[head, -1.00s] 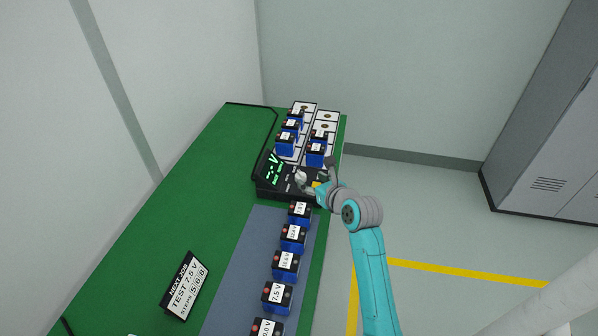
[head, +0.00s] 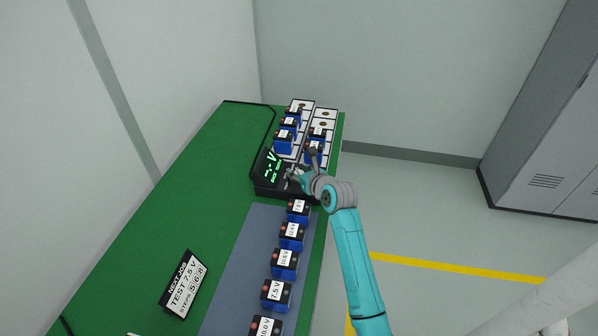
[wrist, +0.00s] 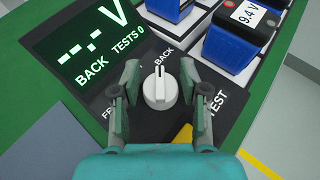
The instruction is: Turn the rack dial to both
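The rack dial (wrist: 160,88) is a round white knob with a raised grip and a dark mark at its upper end, on the black tester panel (wrist: 108,100). In the wrist view the mark points up the picture. My gripper (wrist: 162,85) is open, with one finger on each side of the dial and a visible gap at both sides. The green display (wrist: 95,40) reads "--.- V", "BACK" and "TESTS 0". A panel label starting "FR" is partly hidden by my left finger. In the head view my gripper (head: 298,176) covers most of the dial.
The rack (head: 325,115) with blue batteries stands just beyond the panel. Several batteries line the grey mat (head: 245,260). A job sign (head: 187,283) stands on the green table (head: 205,185).

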